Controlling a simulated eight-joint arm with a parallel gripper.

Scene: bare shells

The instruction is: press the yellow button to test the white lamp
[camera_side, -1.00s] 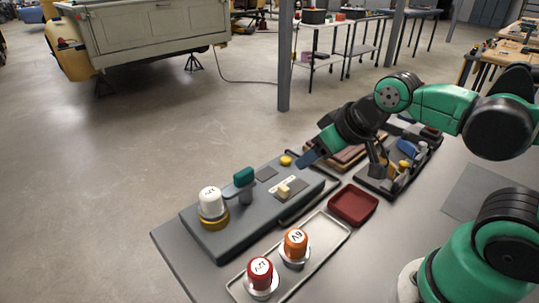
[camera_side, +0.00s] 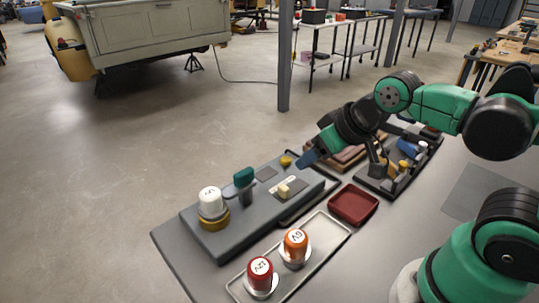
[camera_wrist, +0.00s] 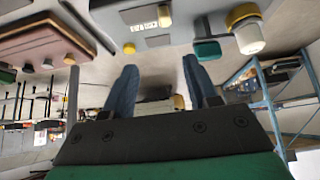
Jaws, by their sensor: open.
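The yellow button (camera_side: 286,161) stands at the far end of a grey panel (camera_side: 240,235). It also shows in the wrist view (camera_wrist: 129,47), where the scene is upside down. The white lamp (camera_side: 210,201) sits upright in a yellow ring at the panel's near left end; the wrist view shows it at the upper right (camera_wrist: 250,38). My gripper (camera_side: 303,163) hangs close to the right of the yellow button in the side view. Contact with it cannot be seen. Its two blue fingers (camera_wrist: 160,64) are apart with nothing between them.
A teal knob (camera_side: 243,177) and a cream switch (camera_side: 284,189) stand on the panel. A metal tray (camera_side: 328,234) holds a red lamp (camera_side: 260,273) and an orange lamp (camera_side: 295,244). A dark red dish (camera_side: 354,205) and a tool rack (camera_side: 385,187) stand to the right.

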